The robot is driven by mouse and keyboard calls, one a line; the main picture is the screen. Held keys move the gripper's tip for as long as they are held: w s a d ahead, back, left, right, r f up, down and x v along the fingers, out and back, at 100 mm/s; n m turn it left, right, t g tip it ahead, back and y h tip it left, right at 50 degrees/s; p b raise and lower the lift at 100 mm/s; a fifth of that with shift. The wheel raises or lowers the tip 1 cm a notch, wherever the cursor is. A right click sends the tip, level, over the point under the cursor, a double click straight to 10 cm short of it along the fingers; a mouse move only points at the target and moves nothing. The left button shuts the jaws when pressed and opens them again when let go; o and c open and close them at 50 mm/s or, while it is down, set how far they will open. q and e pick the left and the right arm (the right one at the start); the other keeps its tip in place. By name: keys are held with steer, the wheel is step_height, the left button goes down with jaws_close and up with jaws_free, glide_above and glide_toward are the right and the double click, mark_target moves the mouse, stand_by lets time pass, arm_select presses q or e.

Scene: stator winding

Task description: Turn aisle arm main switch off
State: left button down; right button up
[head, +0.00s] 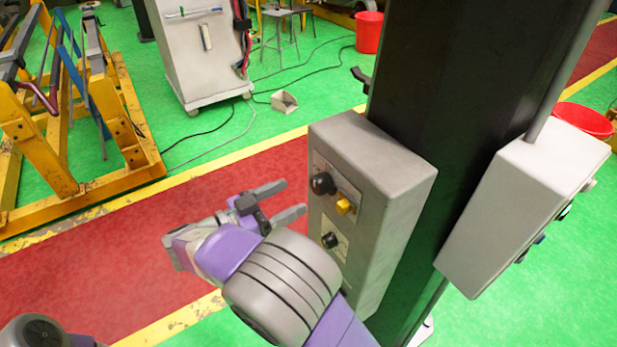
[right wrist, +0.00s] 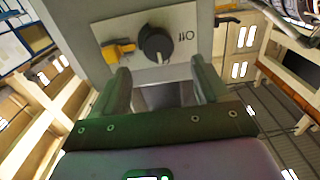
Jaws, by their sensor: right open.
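A grey control box (head: 385,185) is fixed to a dark column. Its face carries an upper black rotary knob (head: 321,183), a yellow lever-like part (head: 345,206) beside it, and a lower black knob (head: 330,240). My right gripper (head: 294,198) is open and empty, its fingers pointing at the box face, just short of the upper knob. In the right wrist view the black knob (right wrist: 155,44) and yellow part (right wrist: 118,50) sit on a pale plate beyond the open fingertips (right wrist: 162,78), apart from them. Which control is the main switch cannot be told. My left gripper is out of view.
The dark column (head: 455,85) stands right behind the box. A second grey box (head: 510,210) is on its right side. A yellow frame (head: 85,130) and a white cabinet (head: 205,55) stand farther off. The red floor lane (head: 120,240) is clear.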

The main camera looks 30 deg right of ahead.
mark_target(315, 186)
steer(key=d, duration=0.7)
steer(key=shift+w+d, duration=0.15)
steer(key=c, duration=1.1)
steer(key=shift+o, duration=0.2)
steer(key=shift+p, duration=0.3)
